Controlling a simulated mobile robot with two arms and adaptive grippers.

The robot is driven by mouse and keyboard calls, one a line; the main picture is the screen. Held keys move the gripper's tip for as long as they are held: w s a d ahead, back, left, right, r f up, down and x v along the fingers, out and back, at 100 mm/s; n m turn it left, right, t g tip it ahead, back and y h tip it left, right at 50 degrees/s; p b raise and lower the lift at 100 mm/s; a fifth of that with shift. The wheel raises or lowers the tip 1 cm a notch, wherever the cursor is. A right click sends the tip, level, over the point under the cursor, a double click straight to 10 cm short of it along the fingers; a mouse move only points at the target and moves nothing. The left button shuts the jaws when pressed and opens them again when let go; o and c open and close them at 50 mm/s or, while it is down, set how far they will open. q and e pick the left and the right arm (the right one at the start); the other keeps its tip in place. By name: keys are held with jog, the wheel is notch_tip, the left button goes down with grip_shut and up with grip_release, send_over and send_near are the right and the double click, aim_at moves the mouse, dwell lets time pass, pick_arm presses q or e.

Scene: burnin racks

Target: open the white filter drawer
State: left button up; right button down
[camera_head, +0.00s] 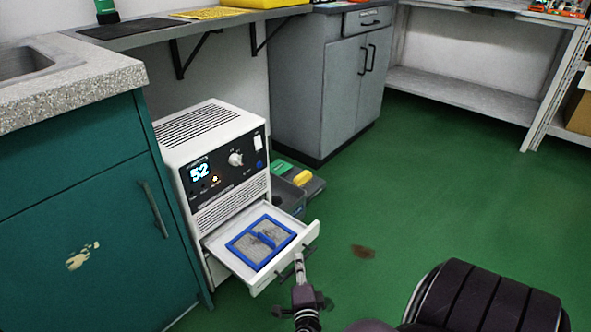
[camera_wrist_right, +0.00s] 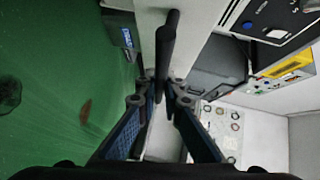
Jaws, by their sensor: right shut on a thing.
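The white filter drawer (camera_head: 232,262) stands pulled out from the lower front of a white unit (camera_head: 198,124) with a lit "52" display. A blue-framed grey filter (camera_head: 262,241) with a blue grip bar lies in it. My right gripper (camera_head: 299,262) is at the drawer's front face. In the right wrist view my right gripper (camera_wrist_right: 164,92) is shut on the dark bar handle (camera_wrist_right: 168,45) of the drawer. In the head view the gripper partly hides the handle. My left gripper is not in view.
A teal cabinet (camera_head: 80,240) with a sink counter stands close on the left of the unit. Dark bins (camera_head: 287,196) with green and yellow items sit on the floor behind the drawer. A grey cabinet (camera_head: 310,85) stands further back. Green floor (camera_head: 430,190) is open to the right.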

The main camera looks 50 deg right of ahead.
jog(key=shift+f, duration=0.1)
jog(key=c, duration=2.1)
grip_release()
jog(key=shift+a, duration=0.1)
jog(key=v, duration=1.2)
